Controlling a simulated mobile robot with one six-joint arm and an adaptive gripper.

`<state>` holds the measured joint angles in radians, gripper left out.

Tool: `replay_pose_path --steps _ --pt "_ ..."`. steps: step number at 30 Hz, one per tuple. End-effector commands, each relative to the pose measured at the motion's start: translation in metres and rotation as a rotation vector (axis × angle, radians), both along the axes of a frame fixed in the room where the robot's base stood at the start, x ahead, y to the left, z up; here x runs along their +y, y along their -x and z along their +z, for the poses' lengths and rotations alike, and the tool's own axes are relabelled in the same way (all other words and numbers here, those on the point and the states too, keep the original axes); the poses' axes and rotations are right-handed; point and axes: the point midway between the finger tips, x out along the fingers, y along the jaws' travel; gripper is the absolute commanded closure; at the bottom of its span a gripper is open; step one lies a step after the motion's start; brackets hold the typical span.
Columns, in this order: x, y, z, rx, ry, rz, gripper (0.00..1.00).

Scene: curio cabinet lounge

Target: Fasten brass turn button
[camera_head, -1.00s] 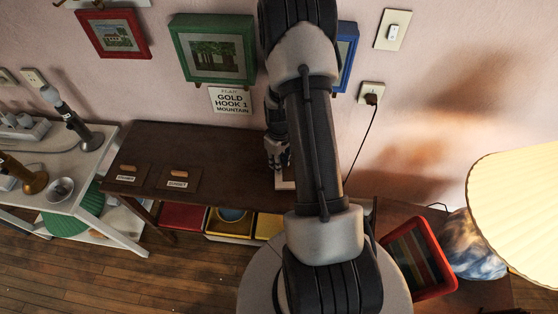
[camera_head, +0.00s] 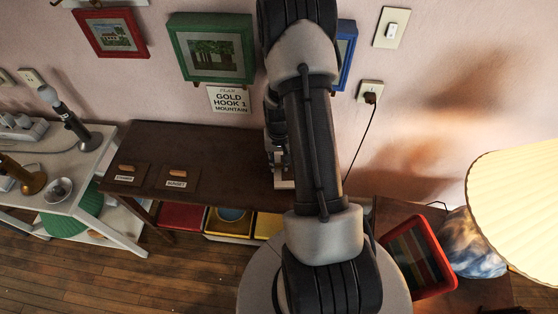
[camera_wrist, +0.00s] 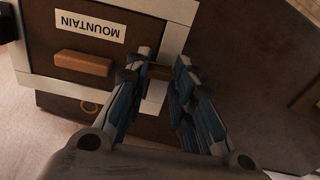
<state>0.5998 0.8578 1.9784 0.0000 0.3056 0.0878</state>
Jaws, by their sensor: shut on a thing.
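In the wrist view, my gripper (camera_wrist: 161,67) is shut on the small brass turn button (camera_wrist: 159,73), with one finger at each side of it. The button lies over the white edge of a dark panel (camera_wrist: 45,35) with an upside-down MOUNTAIN label (camera_wrist: 90,26) and a wooden pull (camera_wrist: 83,63). The fingers hide part of the button, so its exact angle is hard to tell. In the head view, my arm covers most of the gripper, the button and the panel; only a pale edge (camera_head: 284,184) shows below the gripper.
The dark cabinet (camera_head: 215,150) also bears SUMMER (camera_head: 125,178) and SUNSET (camera_head: 177,183) labels with wooden pulls. A green-framed picture (camera_head: 187,70) hangs above. A lamp shade (camera_head: 520,200) and a red-framed item (camera_head: 440,285) stand at the right. A cord (camera_head: 359,145) hangs nearby.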

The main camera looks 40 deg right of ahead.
Motion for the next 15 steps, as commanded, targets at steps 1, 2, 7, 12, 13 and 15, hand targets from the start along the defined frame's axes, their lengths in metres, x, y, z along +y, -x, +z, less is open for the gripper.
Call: replay_pose_path --steps 1,2,7,12,13,15 --pt "0.0000 0.0000 0.0000 -0.001 0.001 -0.015 1.00" --pt "0.0000 0.0000 0.0000 -0.001 0.001 -0.022 1.00" --pt "0.0001 0.0002 0.0001 -0.001 0.001 -0.050 1.00" --pt "0.0001 0.0002 0.0001 -0.001 0.001 -0.056 1.00" --pt "0.0001 0.0002 0.0001 -0.001 0.001 -0.056 1.00" --pt "0.0001 0.0002 0.0001 -0.001 0.001 -0.056 1.00"
